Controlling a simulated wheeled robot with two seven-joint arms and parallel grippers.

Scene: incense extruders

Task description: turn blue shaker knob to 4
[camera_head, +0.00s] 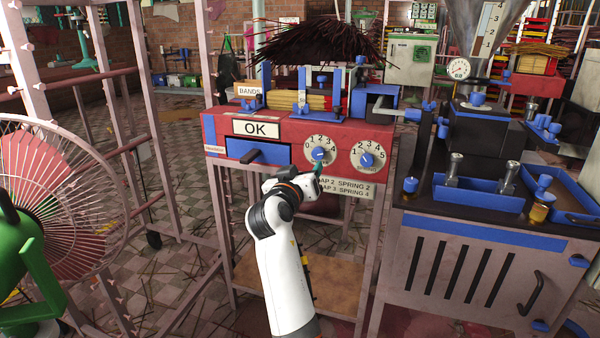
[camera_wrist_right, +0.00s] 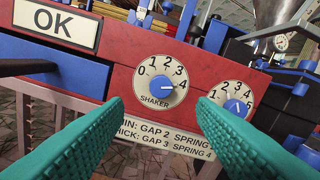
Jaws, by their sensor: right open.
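The blue shaker knob (camera_head: 319,154) sits at the middle of a white dial marked 0 to 4 on the red machine's front. In the right wrist view the blue shaker knob (camera_wrist_right: 161,86) lies ahead of and between the teal fingers, apart from both. Its pale pointer mark seems to face right, near the 4; the exact setting is hard to tell. My right gripper (camera_head: 318,169) is just below the dial in the head view; in the wrist view its fingers (camera_wrist_right: 158,110) are spread and empty. My left gripper is not in view.
A second dial with a blue knob (camera_head: 366,158), marked 1 to 5, is right of the shaker dial. A blue drawer with a dark handle (camera_head: 262,154) is to the left. A gap and spring label (camera_head: 347,187) hangs below. A dark bench (camera_head: 470,215) stands right, a fan (camera_head: 60,190) left.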

